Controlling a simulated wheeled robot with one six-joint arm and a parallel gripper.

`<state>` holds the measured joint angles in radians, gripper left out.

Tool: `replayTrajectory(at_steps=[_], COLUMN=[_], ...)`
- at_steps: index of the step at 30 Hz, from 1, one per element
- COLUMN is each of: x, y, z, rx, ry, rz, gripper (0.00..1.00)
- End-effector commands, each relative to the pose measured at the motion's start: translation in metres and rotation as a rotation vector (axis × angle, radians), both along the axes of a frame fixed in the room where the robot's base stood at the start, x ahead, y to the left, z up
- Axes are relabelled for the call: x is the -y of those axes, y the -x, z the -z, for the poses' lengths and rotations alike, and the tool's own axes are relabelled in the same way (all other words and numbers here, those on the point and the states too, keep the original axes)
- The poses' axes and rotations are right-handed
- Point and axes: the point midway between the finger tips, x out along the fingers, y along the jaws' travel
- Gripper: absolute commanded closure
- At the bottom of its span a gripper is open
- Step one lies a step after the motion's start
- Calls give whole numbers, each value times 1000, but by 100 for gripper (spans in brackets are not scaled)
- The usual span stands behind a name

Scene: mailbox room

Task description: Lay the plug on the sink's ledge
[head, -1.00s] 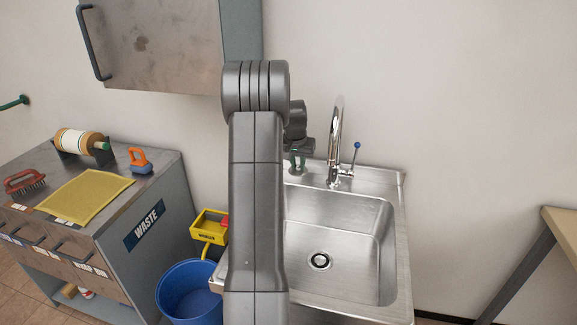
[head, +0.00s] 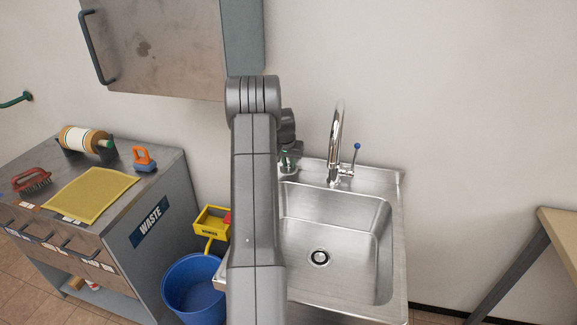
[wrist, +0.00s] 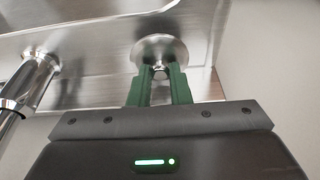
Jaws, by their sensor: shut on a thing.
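The plug (wrist: 160,47) is a round, shiny metal disc with a small knob, seen in the wrist view. My gripper (wrist: 159,76) has its green fingers shut on the knob. The plug is over the flat steel of the sink's ledge (wrist: 95,55), left of centre behind the basin; I cannot tell whether it touches. In the head view my gripper (head: 290,160) is at the ledge's back left corner, partly hidden by my arm, and the plug cannot be made out there. The sink (head: 345,225) is steel, with its drain uncovered.
The faucet (head: 337,140) with its blue-tipped lever (head: 356,155) stands on the ledge, right of my gripper; its base also shows in the wrist view (wrist: 35,70). The wall is close behind. A grey cabinet (head: 160,45) hangs at upper left. A blue bucket (head: 190,285) stands left of the sink.

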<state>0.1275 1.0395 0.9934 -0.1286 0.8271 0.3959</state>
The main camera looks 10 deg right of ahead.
Motion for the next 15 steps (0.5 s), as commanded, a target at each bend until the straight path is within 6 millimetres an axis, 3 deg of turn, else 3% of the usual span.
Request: replayTrajectory(at_steps=[4, 14, 15], x=[0, 0, 0], y=[0, 0, 0], z=[19, 24, 24], rx=[-2, 0, 0], ry=[-1, 0, 0], rz=[0, 1, 1], gripper=[100, 100, 81])
